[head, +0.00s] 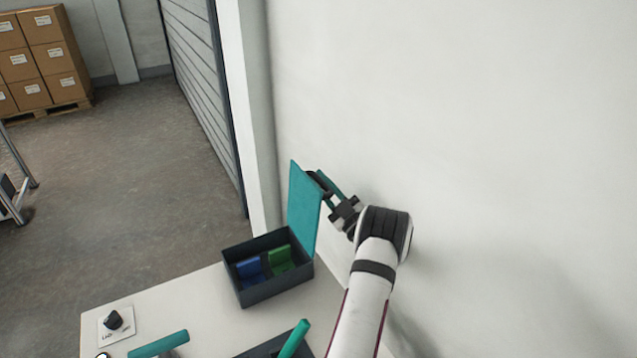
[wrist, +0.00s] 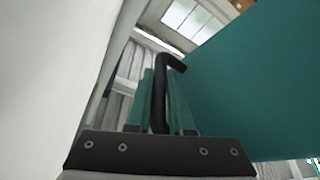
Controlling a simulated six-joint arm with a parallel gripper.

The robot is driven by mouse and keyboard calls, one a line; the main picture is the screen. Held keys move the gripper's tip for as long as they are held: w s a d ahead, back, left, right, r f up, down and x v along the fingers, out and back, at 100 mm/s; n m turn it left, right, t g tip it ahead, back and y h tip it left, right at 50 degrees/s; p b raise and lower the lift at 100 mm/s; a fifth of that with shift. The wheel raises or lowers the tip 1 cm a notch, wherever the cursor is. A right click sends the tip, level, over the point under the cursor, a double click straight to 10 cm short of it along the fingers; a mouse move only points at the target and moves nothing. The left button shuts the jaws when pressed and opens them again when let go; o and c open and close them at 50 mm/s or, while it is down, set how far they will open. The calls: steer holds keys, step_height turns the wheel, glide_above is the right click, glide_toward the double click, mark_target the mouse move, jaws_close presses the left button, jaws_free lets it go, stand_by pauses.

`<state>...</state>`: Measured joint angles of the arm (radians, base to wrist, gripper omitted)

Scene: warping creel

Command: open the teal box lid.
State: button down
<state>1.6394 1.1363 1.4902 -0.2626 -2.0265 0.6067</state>
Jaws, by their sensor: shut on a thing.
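The teal lid (head: 303,212) of the dark box (head: 277,293) stands up, roughly upright, at the box's right back side in the head view. The box is open at the top, with blue (head: 249,268) and green (head: 280,259) pieces inside. My gripper (head: 323,182) is at the upper right side of the lid. In the wrist view the lid (wrist: 255,85) fills the right side, and the black bent handle (wrist: 171,63) lies between my teal fingers (wrist: 160,92). My gripper is shut on this handle.
The pale wall (head: 480,120) is close to the right of my arm. On the table (head: 200,303) are a black knob (head: 113,320) on a white plate, a teal bar (head: 158,345) and a teal stick (head: 294,338). Cartons (head: 47,60) stand far back left.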

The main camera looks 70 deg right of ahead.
steer(key=c, duration=0.8)
jaws_free()
steer(key=v, duration=0.7)
steer(key=shift+s+a+f, duration=0.1)
steer(key=shift+s, duration=0.05)
